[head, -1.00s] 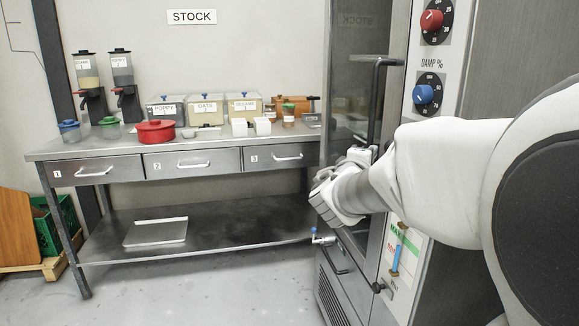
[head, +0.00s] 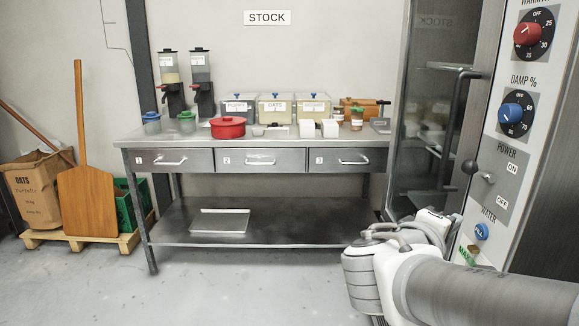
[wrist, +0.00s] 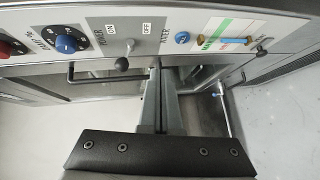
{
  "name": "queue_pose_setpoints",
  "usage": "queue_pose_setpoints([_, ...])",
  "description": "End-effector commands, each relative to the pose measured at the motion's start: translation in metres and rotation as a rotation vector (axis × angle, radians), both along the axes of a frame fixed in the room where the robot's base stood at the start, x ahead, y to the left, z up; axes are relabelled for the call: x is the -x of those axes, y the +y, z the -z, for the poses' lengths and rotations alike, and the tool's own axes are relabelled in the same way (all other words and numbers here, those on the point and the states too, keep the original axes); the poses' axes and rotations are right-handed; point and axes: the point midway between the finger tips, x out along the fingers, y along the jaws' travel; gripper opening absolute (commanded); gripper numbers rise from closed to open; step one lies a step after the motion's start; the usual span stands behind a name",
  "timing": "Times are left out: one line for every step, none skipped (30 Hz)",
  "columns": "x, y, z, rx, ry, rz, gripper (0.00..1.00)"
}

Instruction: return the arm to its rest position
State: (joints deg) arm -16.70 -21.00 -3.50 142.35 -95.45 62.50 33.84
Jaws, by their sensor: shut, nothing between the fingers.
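My arm reaches in from the lower right of the head view, with its white and grey wrist low in front of the steel cabinet. My gripper (wrist: 160,88) shows in the wrist view as two grey fingers close together beyond a dark bar with screws. It is shut and empty. In the head view its fingertips are hard to make out, hidden by the wrist. The wrist view shows the cabinet's control panel (wrist: 140,42) beyond the fingers; I cannot tell the exact gap.
The cabinet's door handle (head: 456,130) and power lever (head: 481,172) are near my arm. A steel stock table (head: 135,140) with containers stands behind. The floor (head: 230,290) in front is clear.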

Motion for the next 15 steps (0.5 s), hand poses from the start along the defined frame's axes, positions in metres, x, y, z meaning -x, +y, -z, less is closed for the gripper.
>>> queue_pose_setpoints([0.013,-0.007,0.008,-0.063,0.018,0.045,0.0])
queue_pose_setpoints([0.02,-0.01,0.015,-0.103,0.032,0.069,0.0])
queue_pose_setpoints([0.03,-0.013,0.023,-0.158,0.051,0.099,0.0])
queue_pose_setpoints([0.037,-0.014,0.03,-0.202,0.063,0.12,0.0])
queue_pose_setpoints([0.044,-0.014,0.036,-0.243,0.076,0.139,0.0])
queue_pose_setpoints([0.053,-0.014,0.045,-0.303,0.092,0.163,0.0])
queue_pose_setpoints([0.059,-0.013,0.051,-0.346,0.102,0.18,0.0])
queue_pose_setpoints([0.065,-0.011,0.057,-0.391,0.113,0.194,0.0])
queue_pose_setpoints([0.073,-0.007,0.064,-0.452,0.125,0.211,0.0])
queue_pose_setpoints([0.079,-0.004,0.07,-0.497,0.133,0.223,0.0])
queue_pose_setpoints([0.084,0.0,0.075,-0.542,0.14,0.233,0.0])
queue_pose_setpoints([0.091,0.006,0.081,-0.605,0.149,0.244,0.0])
queue_pose_setpoints([0.095,0.011,0.086,-0.651,0.153,0.25,0.0])
queue_pose_setpoints([0.099,0.016,0.09,-0.699,0.158,0.256,0.0])
queue_pose_setpoints([0.104,0.024,0.094,-0.761,0.162,0.262,0.0])
